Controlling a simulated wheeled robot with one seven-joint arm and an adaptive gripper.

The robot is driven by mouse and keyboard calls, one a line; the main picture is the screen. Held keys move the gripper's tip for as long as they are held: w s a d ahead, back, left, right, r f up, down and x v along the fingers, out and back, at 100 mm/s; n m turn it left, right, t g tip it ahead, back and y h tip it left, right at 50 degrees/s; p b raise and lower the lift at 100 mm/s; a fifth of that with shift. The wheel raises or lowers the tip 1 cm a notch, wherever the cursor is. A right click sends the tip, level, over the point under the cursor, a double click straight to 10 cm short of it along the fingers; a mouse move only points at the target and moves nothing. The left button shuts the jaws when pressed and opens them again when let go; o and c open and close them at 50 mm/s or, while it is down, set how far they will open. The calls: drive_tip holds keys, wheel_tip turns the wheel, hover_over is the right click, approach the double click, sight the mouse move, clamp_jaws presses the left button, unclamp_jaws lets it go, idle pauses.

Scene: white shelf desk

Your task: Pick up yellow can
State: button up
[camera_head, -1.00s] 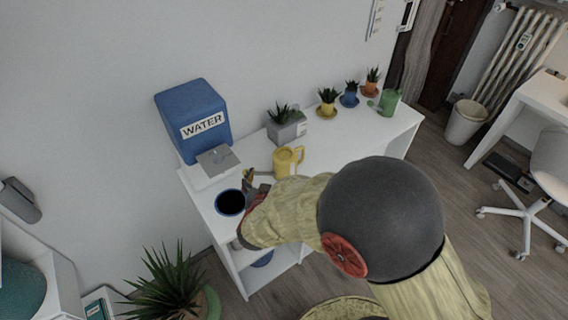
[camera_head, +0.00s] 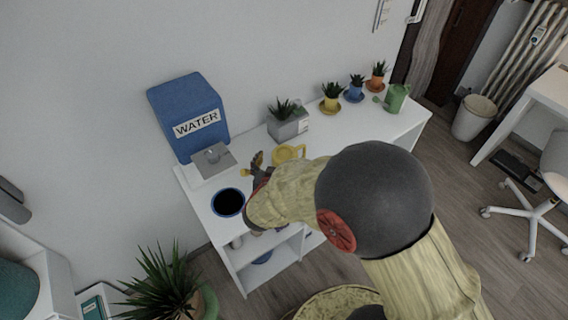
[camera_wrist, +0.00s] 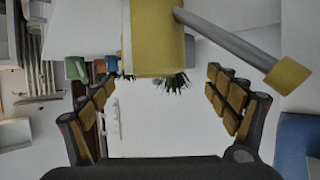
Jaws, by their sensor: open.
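The yellow can (camera_head: 289,153) is a watering can standing on the white desk, partly hidden behind my arm in the head view. In the wrist view its yellow body (camera_wrist: 157,40) fills the top middle, with a grey spout ending in a yellow tip to the right. My gripper (camera_head: 258,166) is just left of the can in the head view. In the wrist view my gripper (camera_wrist: 162,84) is open, its fingers spread to either side below the can's body in the picture. Nothing is held between them.
A blue WATER box (camera_head: 190,117) with a grey tap part stands at the desk's left end, near a dark blue pot (camera_head: 228,203). A grey planter (camera_head: 288,124), small potted plants (camera_head: 332,98) and a green can (camera_head: 396,98) line the back. The desk's right part (camera_head: 390,128) is clear.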

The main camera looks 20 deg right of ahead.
sight(284, 157)
drive_tip(key=x, duration=0.1)
drive_tip(key=b+x, duration=0.1)
drive_tip(key=x, duration=0.1)
drive_tip(key=b+x, duration=0.1)
drive_tip(key=shift+s+d+f, duration=0.1)
drive_tip(key=shift+d+f, duration=0.25)
drive_tip(key=shift+d, duration=0.1)
drive_tip(key=shift+w+d+b, duration=0.1)
drive_tip(key=shift+w+b, duration=0.25)
drive_tip(key=shift+w, duration=0.05)
drive_tip(key=c, duration=0.3)
drive_tip(key=c, duration=1.1)
drive_tip(key=shift+o, duration=0.2)
drive_tip(key=shift+r, duration=0.1)
wheel_tip(284, 157, up, 18)
drive_tip(key=p, duration=0.8)
